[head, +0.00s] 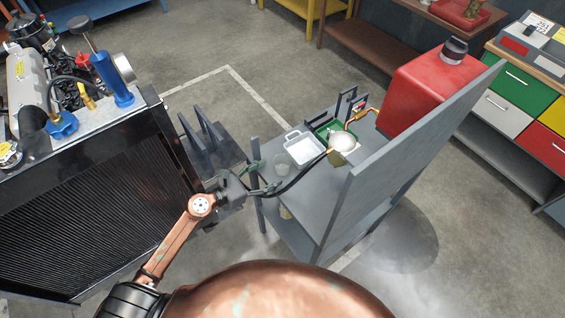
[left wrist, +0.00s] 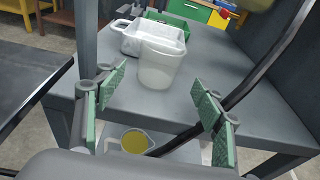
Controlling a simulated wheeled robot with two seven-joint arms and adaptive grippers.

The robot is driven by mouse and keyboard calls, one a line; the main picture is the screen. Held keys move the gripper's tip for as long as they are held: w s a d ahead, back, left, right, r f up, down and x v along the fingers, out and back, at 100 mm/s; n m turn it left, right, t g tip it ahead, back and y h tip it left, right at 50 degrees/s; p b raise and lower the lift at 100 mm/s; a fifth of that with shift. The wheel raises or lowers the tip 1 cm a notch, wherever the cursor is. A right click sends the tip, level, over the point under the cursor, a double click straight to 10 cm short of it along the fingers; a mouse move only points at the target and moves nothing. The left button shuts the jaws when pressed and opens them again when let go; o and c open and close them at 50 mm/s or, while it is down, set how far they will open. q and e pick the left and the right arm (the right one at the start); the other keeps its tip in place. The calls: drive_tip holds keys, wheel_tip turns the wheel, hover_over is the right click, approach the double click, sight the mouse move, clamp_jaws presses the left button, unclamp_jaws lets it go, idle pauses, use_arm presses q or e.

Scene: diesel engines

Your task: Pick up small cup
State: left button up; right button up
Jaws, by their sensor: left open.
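A translucent cup with a handle (head: 282,162) stands upright on the top of the grey cart; it also shows in the left wrist view (left wrist: 160,68). A second cup holding yellow liquid (left wrist: 133,141) stands on the lower shelf and shows in the head view (head: 285,212). I cannot tell which is the small cup. My left gripper (head: 264,178) is open and empty at the cart's left edge. Its green pads stand apart in the wrist view, with the upper cup beyond and between them. My right gripper is not in view.
The grey cart (head: 280,188) also holds a white tray (head: 303,148), a green bin (head: 322,130), a pale round vessel (head: 343,142) and a red canister (head: 425,88). A dark hose (head: 303,172) crosses close to my left gripper. An engine (head: 95,190) stands at left.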

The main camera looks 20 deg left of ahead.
sight(275, 170)
use_arm(q)
drive_tip(key=shift+w+d, duration=0.35)
drive_tip(key=shift+d, duration=0.05)
drive_tip(key=x, duration=0.4)
drive_tip(key=shift+w+f, duration=0.3)
drive_tip(key=shift+w+d, duration=0.25)
drive_tip(key=shift+w, duration=0.05)
drive_tip(key=shift+w+f, duration=0.1)
drive_tip(key=shift+f, duration=0.05)
drive_tip(key=shift+c, duration=0.7)
drive_tip(key=c, duration=0.9)
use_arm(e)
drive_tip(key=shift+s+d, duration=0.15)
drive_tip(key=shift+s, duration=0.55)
